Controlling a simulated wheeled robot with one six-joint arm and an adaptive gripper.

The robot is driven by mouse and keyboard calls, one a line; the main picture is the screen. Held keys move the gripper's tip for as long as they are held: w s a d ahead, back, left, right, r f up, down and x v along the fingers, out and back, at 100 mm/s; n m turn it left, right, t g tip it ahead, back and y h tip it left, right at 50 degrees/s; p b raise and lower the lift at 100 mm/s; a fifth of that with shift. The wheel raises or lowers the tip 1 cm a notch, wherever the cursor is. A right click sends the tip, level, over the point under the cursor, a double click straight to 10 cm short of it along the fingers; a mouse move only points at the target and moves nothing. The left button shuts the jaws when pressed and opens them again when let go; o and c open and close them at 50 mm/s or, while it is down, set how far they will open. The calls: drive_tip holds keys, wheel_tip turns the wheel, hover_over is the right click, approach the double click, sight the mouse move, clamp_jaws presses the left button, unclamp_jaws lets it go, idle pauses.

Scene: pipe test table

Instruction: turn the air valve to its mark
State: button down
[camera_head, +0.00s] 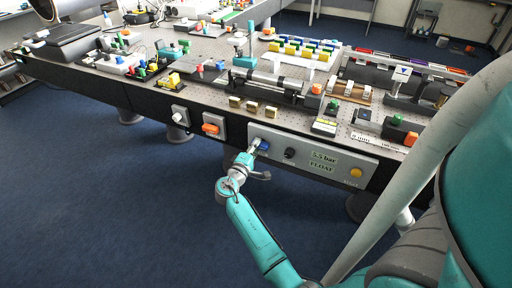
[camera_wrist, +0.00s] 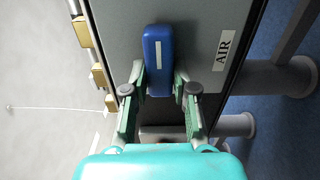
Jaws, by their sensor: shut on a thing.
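The air valve is a blue handle (camera_wrist: 158,50) with a white line along it, on a grey panel (camera_wrist: 200,25) beside a white AIR label (camera_wrist: 224,48) in the wrist view. In the head view the valve (camera_head: 264,146) shows at the left part of the front panel, partly hidden by my gripper. My gripper (camera_wrist: 159,82) has one finger on each side of the handle's near end and is shut on it; it also shows in the head view (camera_head: 255,146). I cannot make out a target mark around the handle.
Right of the valve are a black knob (camera_head: 289,153), a display (camera_head: 322,161) reading 5.5 bar and FLOAT, and a yellow button (camera_head: 356,172). Left is an orange switch (camera_head: 211,128). The tabletop above is crowded with fixtures. The blue floor (camera_head: 100,200) in front is clear.

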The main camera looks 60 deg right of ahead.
drive_tip(key=c, duration=0.9)
unclamp_jaws()
drive_tip(key=a, duration=0.8)
drive_tip(key=s+a, duration=0.1)
drive_tip(key=a, duration=0.3)
